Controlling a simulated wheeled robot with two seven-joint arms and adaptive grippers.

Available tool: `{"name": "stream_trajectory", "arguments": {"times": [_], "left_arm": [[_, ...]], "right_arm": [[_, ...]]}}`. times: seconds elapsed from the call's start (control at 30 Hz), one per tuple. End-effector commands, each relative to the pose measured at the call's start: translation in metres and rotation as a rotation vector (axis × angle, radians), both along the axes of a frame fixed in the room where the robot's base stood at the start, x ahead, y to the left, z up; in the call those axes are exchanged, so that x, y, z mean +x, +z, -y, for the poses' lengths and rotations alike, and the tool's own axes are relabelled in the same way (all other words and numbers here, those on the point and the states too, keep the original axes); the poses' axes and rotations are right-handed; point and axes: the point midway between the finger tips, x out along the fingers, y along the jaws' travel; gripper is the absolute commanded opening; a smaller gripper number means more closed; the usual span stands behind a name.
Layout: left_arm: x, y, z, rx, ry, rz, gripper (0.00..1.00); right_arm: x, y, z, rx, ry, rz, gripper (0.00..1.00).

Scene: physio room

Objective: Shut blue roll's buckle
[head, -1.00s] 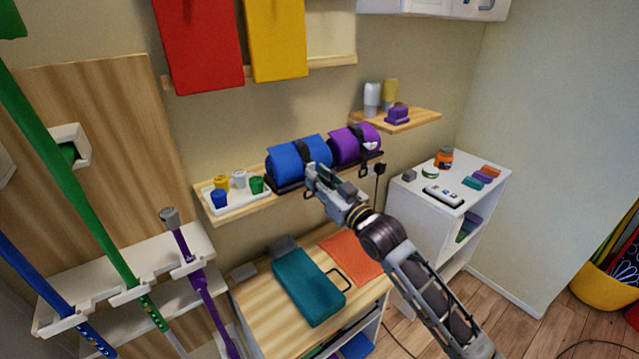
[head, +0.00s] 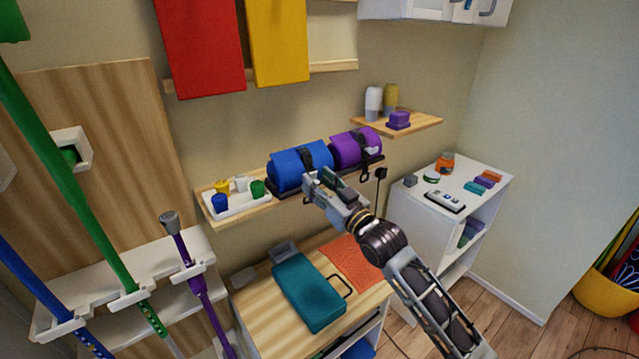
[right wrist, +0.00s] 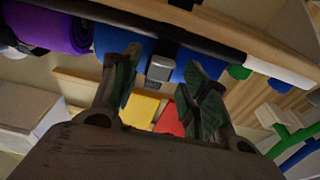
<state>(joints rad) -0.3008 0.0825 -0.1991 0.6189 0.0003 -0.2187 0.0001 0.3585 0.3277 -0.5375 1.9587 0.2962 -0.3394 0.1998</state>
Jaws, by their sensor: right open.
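The blue roll (head: 286,170) lies on the wall shelf with a black strap (head: 307,158) around it. In the right wrist view the blue roll (right wrist: 112,42) spans the top middle. A grey buckle (right wrist: 160,69) on its dark strap shows between and beyond my fingertips. My right gripper (head: 311,185) is in front of the roll's lower front at the strap. In the right wrist view the right gripper (right wrist: 163,75) has its two fingers apart, with nothing held between them. Whether the buckle is latched is too small to tell. My left gripper is not in view.
A purple roll (head: 349,149) with its own strap lies right of the blue one. A white tray (head: 241,207) of small cups stands left on the shelf. Below, a teal case (head: 309,291) lies on a wooden bench. A white cabinet (head: 417,226) stands to the right.

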Motion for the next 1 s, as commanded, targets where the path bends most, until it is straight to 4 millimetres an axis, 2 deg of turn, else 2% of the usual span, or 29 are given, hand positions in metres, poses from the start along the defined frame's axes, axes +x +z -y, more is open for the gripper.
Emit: {"name": "stream_trajectory", "arguments": {"times": [0.27,1.0], "left_arm": [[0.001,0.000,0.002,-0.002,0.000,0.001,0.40],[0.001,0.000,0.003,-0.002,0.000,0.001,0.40]], "right_arm": [[-0.009,-0.003,0.007,-0.001,-0.001,-0.002,0.45],[-0.063,-0.013,0.046,-0.001,0.000,-0.001,0.45]]}}
